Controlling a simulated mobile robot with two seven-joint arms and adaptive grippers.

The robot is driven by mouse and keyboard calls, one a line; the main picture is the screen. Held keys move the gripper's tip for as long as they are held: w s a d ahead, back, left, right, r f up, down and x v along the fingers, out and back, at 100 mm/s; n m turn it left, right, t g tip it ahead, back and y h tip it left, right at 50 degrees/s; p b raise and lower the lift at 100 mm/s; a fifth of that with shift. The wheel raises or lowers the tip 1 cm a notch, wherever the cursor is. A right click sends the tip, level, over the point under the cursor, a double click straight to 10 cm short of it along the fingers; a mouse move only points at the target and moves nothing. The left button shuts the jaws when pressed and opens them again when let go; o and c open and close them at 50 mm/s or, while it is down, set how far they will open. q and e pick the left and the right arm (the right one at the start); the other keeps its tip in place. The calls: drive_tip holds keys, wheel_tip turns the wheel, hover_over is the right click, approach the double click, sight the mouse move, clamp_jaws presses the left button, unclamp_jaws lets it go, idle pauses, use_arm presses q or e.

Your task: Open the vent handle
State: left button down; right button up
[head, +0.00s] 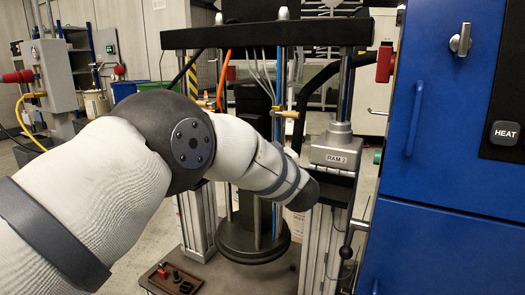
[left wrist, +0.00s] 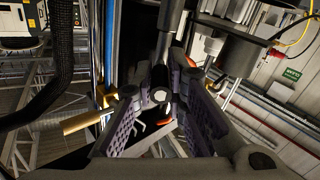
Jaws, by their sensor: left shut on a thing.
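My left arm crosses the head view from the left, and its dark wrist end (head: 302,192) is in front of the pump, beside the RAM 2 post. The fingers are hidden there behind the arm. In the left wrist view my left gripper (left wrist: 163,88) has its two ridged fingers around a grey rod (left wrist: 164,48) with a round end, and is shut on it. I cannot tell for sure that this rod is the vent handle. A brass valve with a tan handle (left wrist: 88,122) is left of the fingers, apart from them. A brass valve (head: 288,114) also shows in the head view.
A blue cabinet (head: 440,190) with a door handle stands close on the right. The RAM 2 box (head: 336,157) and black crossbeam (head: 265,36) frame the pump. Hoses hang close by.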

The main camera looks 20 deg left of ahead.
use_arm(q)
drive_tip(key=shift+f+y, duration=0.1)
drive_tip(key=shift+y, duration=0.2)
drive_tip(key=c, duration=1.6)
unclamp_jaws()
drive_tip(key=v, duration=1.2)
drive_tip(key=shift+d+r, duration=0.1)
drive_tip(key=shift+r, duration=0.15)
